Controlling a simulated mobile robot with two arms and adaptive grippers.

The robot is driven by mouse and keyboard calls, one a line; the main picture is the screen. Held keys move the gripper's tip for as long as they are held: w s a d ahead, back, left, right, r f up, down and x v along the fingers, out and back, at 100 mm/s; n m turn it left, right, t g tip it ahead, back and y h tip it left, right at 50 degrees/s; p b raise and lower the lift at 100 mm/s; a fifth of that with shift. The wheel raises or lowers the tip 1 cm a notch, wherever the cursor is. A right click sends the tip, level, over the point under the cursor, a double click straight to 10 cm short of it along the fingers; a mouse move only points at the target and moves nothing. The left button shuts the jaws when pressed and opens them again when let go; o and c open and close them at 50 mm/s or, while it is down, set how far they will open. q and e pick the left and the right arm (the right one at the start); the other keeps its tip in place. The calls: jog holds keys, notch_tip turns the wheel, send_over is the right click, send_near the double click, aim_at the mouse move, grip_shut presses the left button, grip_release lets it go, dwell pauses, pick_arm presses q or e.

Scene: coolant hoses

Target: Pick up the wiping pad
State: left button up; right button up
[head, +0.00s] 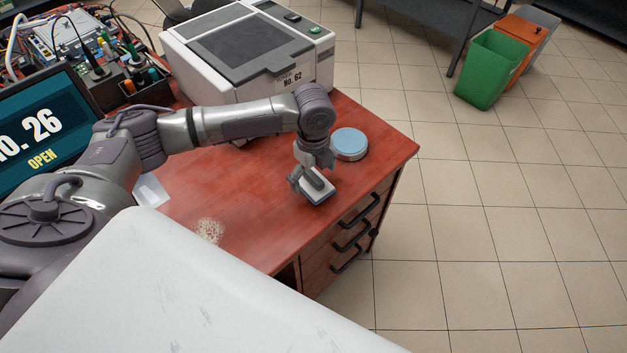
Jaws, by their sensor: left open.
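The wiping pad (322,195) is a small block, pale on top with a darker underside and a dark grip on top. It lies on the reddish wooden desk (250,200), close to its right front edge. My left gripper (309,184) points down right over the pad, with its open fingers at the pad's grip. The fingers hide part of the pad, and I cannot tell whether they touch it. My right gripper is not in view.
A round light-blue-topped disc (349,142) stands just behind the pad. A pale crumbly patch (209,231) lies on the desk. A bulky white machine (250,50) stands behind my arm, and a monitor (38,130) at left. Drawer handles (360,211) jut from the desk's front.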

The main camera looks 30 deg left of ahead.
pick_arm(q)
jog(key=shift+f, duration=0.8)
jog(key=c, duration=1.2)
jog(key=shift+c, duration=0.2)
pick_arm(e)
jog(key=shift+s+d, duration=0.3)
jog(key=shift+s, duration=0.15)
pick_arm(q)
jog(key=shift+r, duration=0.1)
jog(key=shift+r, duration=0.25)
jog(key=r, duration=0.3)
jog(key=shift+d+r, duration=0.3)
jog(key=shift+r, duration=0.05)
jog(key=s+d+r, duration=0.1)
jog(key=d+r, duration=0.2)
jog(key=d, duration=0.2)
jog(key=s+d+r+b, duration=0.1)
jog(key=d+r, duration=0.2)
jog(key=d, duration=0.3)
jog(key=shift+s+r, duration=0.25)
jog(key=shift+r, duration=0.05)
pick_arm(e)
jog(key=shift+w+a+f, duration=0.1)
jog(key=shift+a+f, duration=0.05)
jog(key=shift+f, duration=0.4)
